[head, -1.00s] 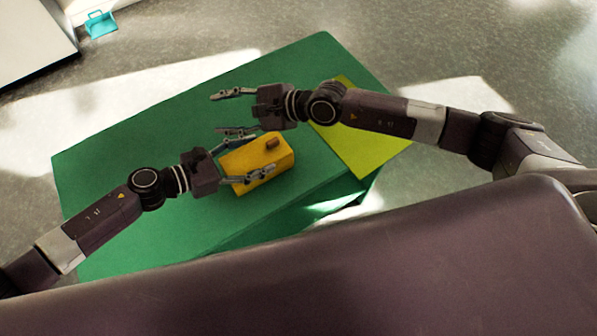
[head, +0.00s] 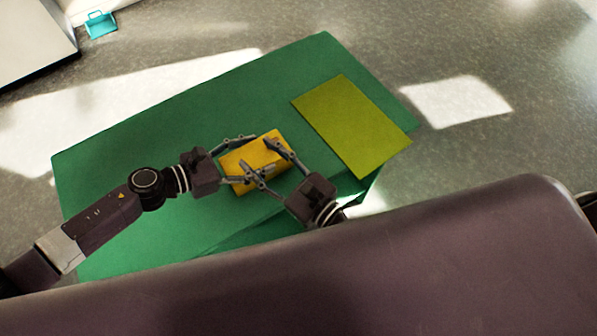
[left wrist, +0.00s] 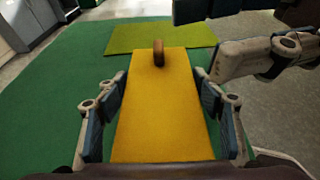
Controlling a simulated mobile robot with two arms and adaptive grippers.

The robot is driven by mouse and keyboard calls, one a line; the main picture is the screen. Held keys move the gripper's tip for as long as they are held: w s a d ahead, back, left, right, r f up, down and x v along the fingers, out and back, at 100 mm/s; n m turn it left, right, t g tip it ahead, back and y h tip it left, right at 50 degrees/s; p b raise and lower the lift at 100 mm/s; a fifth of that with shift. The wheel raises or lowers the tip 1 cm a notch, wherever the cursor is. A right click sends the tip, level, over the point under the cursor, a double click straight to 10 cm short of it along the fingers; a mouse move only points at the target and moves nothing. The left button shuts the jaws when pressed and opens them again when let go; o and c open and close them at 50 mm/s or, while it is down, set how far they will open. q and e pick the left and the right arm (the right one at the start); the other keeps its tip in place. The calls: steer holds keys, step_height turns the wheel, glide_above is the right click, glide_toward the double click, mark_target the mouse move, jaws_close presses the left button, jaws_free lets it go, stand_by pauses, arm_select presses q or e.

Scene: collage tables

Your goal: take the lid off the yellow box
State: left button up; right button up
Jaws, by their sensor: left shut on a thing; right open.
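The yellow box (head: 238,163) stands on the green table. Its flat yellow lid (left wrist: 155,110) has a brown knob (left wrist: 159,55) near the far end in the left wrist view. In the head view the knob is hard to make out among the right fingers. My left gripper (head: 250,159) is shut on the box, with one finger along each long side. My right gripper (head: 262,157) is open, with its fingers over the box from the lower right. It also shows at the right of the left wrist view (left wrist: 240,60). Contact between it and the knob cannot be told.
A yellow-green mat (head: 350,125) lies on the right part of the green table (head: 150,170). The table's left and back areas are bare. A small teal object (head: 100,24) is on the floor, far off at the upper left.

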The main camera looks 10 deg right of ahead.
mark_target(271, 134)
steer(key=s+d+f+m+t+h, duration=0.1)
steer(key=s+d+f+m+h, duration=0.25)
steer(key=d, duration=0.35)
steer(key=shift+m+h, duration=0.35)
steer(key=shift+h, duration=0.1)
steer(key=x, duration=1.1)
steer(key=shift+s+a+r, duration=0.1)
steer(key=shift+a+r, duration=0.1)
steer(key=shift+r, duration=0.1)
jaws_close()
steer(key=shift+r, duration=0.1)
steer(key=shift+r, duration=0.1)
steer(key=shift+r, duration=1.15)
arm_select(q)
steer(key=shift+f, duration=0.1)
